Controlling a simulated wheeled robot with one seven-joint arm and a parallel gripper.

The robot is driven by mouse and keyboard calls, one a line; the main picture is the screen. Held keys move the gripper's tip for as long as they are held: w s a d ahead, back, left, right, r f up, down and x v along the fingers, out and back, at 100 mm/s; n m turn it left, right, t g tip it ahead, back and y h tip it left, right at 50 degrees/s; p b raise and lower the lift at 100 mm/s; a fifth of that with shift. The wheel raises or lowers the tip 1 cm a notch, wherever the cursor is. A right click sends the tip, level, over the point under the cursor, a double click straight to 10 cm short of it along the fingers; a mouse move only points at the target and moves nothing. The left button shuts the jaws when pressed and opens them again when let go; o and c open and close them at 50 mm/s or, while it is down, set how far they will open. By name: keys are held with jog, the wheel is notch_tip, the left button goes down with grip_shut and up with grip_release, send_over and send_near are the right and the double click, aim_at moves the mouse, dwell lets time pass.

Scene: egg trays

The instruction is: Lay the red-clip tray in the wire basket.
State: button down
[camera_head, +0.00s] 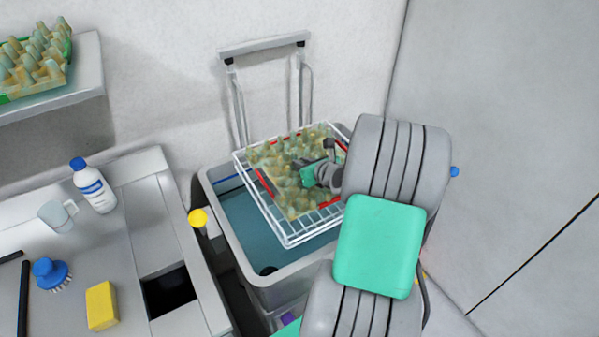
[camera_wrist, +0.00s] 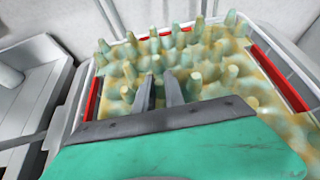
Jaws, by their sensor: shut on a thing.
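The red-clip tray (camera_head: 297,203) is a mottled cream and green egg tray with red clips along its edges. It lies inside the white wire basket (camera_head: 287,240), which sits over a blue-lined grey tub. My gripper (camera_head: 309,174) is over the middle of the tray, reaching in from the right. In the wrist view the tray (camera_wrist: 215,62) fills the middle, with red strips at left and right. My gripper's two fingers (camera_wrist: 162,85) are close together among the tray's pegs, shut on part of the tray. The exact grip point is partly hidden by the fingers.
The grey tub (camera_head: 235,215) holds blue liquid or lining under the basket. A green-clip tray (camera_head: 35,60) sits on a shelf at upper left. A bottle (camera_head: 93,187), mug (camera_head: 57,215), brush (camera_head: 50,273) and yellow sponge (camera_head: 101,305) stand on the left counter.

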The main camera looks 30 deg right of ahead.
jog(key=f, duration=0.3)
jog(key=shift+w+d+f+p, duration=0.2)
jog(key=shift+f+p, duration=0.15)
jog(key=shift+p, duration=0.05)
jog(key=c, duration=1.4)
grip_release()
